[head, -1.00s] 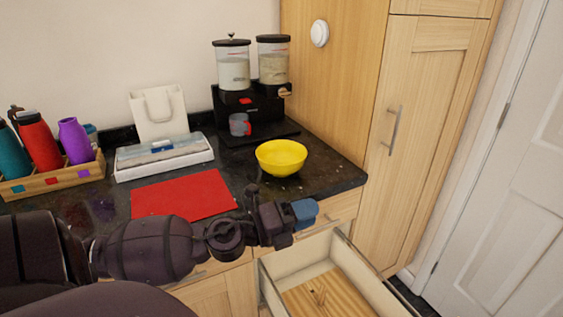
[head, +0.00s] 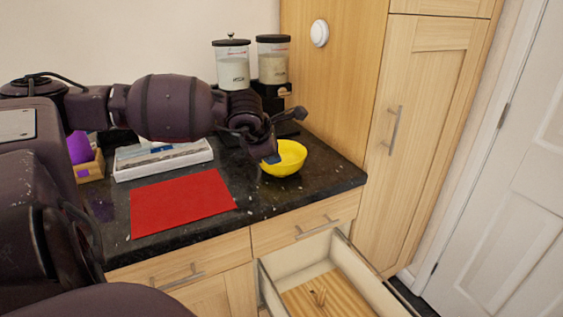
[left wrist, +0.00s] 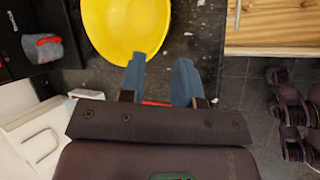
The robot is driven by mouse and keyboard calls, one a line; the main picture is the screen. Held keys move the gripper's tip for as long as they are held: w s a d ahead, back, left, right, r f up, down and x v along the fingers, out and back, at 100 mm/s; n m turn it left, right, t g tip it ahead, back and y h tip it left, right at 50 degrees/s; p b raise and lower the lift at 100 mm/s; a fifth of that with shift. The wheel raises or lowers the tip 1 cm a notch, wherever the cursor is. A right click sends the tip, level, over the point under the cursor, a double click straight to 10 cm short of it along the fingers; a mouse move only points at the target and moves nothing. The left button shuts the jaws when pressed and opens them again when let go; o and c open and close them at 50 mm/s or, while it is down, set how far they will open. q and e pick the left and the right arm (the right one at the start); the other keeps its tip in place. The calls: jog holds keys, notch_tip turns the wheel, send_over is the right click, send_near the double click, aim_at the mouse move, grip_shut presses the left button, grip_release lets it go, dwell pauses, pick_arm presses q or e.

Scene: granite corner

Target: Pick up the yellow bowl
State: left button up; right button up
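The yellow bowl (head: 287,160) stands upright on the dark granite counter near its right end. In the left wrist view the bowl (left wrist: 122,25) fills the top, cut off by the picture's edge. My left gripper (head: 271,157) is over the left rim of the bowl in the head view, its arm reaching across the counter. In the left wrist view the blue fingers of my left gripper (left wrist: 161,60) are apart with nothing between them. One fingertip is close to the bowl's rim; I cannot tell if it touches. My right gripper is not in view.
A red mat (head: 182,203) lies on the counter left of the bowl. Behind are dispensers (head: 273,62) and a white tray (head: 165,161). A grey and red cup (left wrist: 43,48) stands near the bowl. Below, an open drawer (head: 350,265) juts out. A tall wooden cabinet (head: 420,120) stands right.

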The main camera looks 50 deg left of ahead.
aim_at(284, 175)
pick_arm(q)
jog(key=b+x, duration=0.1)
jog(key=x, duration=0.3)
jog(key=shift+f, duration=0.35)
jog(key=shift+w+f+b, duration=0.45)
jog(key=shift+f, duration=0.05)
jog(key=b+x, duration=0.1)
jog(key=x, duration=0.3)
jog(key=shift+w+f+b, duration=0.1)
jog(key=shift+f+b, duration=0.25)
jog(key=shift+f, duration=0.05)
jog(key=shift+r, duration=0.15)
jog(key=shift+c, duration=0.5)
grip_shut()
